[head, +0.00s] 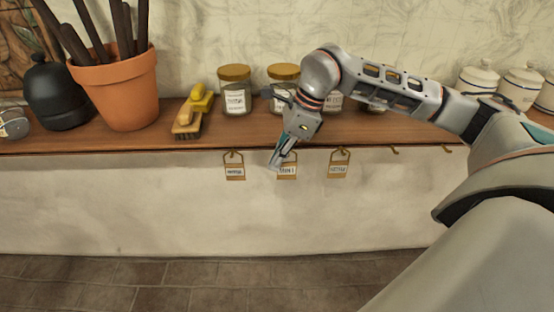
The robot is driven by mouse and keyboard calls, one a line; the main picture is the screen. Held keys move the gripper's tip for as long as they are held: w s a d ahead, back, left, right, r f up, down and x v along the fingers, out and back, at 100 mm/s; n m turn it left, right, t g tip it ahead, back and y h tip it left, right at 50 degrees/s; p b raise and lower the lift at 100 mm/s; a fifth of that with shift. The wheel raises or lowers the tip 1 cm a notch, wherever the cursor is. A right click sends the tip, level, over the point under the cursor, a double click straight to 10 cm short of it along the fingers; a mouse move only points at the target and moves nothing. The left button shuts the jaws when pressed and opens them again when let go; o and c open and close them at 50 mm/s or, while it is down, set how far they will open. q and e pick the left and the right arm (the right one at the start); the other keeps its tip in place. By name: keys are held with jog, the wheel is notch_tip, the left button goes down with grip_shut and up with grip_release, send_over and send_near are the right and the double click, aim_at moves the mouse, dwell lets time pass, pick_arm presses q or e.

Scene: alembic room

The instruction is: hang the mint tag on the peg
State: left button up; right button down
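The mint tag (288,172) is a small brown tag with a white label. It hangs below the shelf's front edge, between two similar tags, a left one (235,173) and a right one (338,170). My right gripper (277,160) points down in front of the mint tag and covers its upper left part and whatever holds it. Whether its fingers touch or grip the tag is hidden. Two bare brass pegs, one (394,150) nearer and one (447,149) further right, show under the shelf edge. My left gripper is out of view.
My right arm crosses above the shelf's right part. The wall below is clear.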

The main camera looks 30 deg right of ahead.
jog(key=shift+w+d+f, duration=0.15)
jog(key=shift+d+f, duration=0.2)
jog(key=shift+f, duration=0.2)
jog(key=c, duration=2.3)
grip_release()
jog(key=shift+o, duration=0.6)
jog(key=r, duration=0.2)
jog(key=d+r, duration=0.1)
jog(key=r, duration=0.1)
jog(key=shift+w+d+r, duration=0.1)
jog(key=shift+w+r, duration=0.05)
jog(key=shift+r, duration=0.25)
jog(key=v, duration=0.2)
jog(key=s+v, duration=0.1)
jog(key=v, duration=0.5)
jog(key=shift+s+a, duration=0.2)
jog(key=shift+a, duration=0.1)
jog(key=shift+a, duration=0.1)
